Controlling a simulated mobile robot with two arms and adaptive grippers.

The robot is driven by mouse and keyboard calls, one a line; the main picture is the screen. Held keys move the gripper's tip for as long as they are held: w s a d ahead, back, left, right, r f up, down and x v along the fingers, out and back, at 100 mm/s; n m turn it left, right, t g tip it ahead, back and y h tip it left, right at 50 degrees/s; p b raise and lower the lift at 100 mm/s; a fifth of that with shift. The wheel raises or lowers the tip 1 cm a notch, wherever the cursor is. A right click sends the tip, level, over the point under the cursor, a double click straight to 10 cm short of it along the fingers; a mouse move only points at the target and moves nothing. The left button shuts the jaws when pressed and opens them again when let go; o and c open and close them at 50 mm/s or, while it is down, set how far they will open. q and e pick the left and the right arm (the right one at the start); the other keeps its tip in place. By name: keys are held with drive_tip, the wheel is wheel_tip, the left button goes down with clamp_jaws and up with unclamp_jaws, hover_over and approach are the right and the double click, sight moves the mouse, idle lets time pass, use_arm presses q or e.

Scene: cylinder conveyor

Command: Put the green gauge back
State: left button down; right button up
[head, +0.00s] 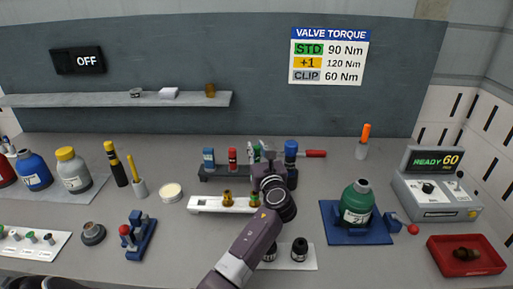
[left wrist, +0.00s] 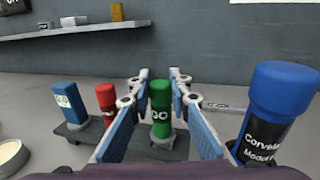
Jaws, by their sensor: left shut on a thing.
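The green gauge (left wrist: 161,103), marked "GO", stands upright between the two blue-padded fingers of my left gripper (left wrist: 160,100) in the left wrist view. My left gripper is shut on it. The gauge is at the dark rack (left wrist: 88,134), in line with a red gauge (left wrist: 106,99) and a blue gauge (left wrist: 65,97) to its left. I cannot tell whether its foot is fully seated. In the head view my left gripper (head: 262,152) is over the right part of the rack (head: 212,174) and mostly hides the green gauge. My right gripper is not in view.
A blue-capped bottle (left wrist: 267,112) stands close right of the gripper. A red-handled tool (head: 315,154) lies behind. A white tray (head: 205,205) with brass fittings is in front of the rack. A green bottle (head: 357,197) on a blue stand is to the right.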

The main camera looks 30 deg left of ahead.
use_arm(q)
drive_tip(key=shift+f, duration=0.5)
drive_tip(key=c, duration=1.7)
unclamp_jaws()
drive_tip(key=shift+r, duration=0.1)
wheel_tip(320, 180, up, 6)
drive_tip(key=p, duration=0.6)
drive_tip(key=shift+p, duration=0.4)
